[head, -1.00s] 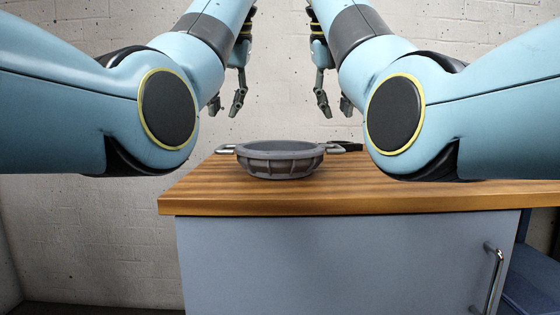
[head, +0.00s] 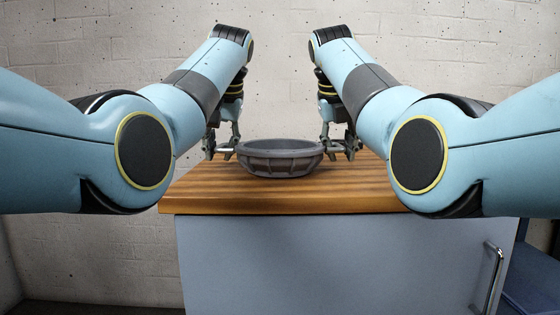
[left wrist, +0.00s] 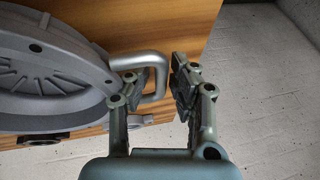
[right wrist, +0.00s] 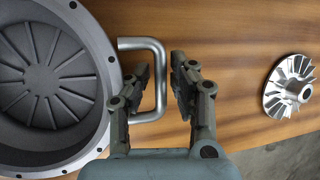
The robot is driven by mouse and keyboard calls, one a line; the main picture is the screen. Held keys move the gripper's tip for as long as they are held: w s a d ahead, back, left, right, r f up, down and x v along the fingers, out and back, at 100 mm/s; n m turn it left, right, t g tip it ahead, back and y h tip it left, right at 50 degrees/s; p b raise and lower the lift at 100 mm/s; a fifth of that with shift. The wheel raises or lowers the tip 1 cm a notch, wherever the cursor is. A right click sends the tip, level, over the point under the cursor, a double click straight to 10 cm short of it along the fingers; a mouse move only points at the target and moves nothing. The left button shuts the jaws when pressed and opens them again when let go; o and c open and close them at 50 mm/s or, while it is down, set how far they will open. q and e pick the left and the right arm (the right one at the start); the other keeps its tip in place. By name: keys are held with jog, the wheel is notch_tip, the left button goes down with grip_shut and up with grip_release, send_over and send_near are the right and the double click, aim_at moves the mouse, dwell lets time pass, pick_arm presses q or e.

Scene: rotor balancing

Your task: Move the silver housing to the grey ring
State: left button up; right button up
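The silver housing (head: 280,160) is a round, ribbed dish on the wooden top, seen as dark grey in the head view. A U-shaped handle (left wrist: 155,65) sticks out from its flange in the left wrist view, and another handle (right wrist: 158,75) shows in the right wrist view. My left gripper (head: 222,148) is open at the left handle, the bar lying between its fingers (left wrist: 155,88). My right gripper (head: 340,148) is open at the right handle, fingers (right wrist: 160,85) on either side of the bar. I cannot make out the grey ring for sure.
A silver bladed wheel (right wrist: 289,86) lies on the wood to the right in the right wrist view. A dark part (left wrist: 42,139) shows past the flange in the left wrist view. The wooden top (head: 290,200) is clear in front of the housing.

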pick_arm(q)
grip_shut()
pick_arm(e)
grip_shut()
pick_arm(q)
jog(key=shift+d+r, duration=0.1)
pick_arm(e)
jog(key=shift+a+r, duration=0.1)
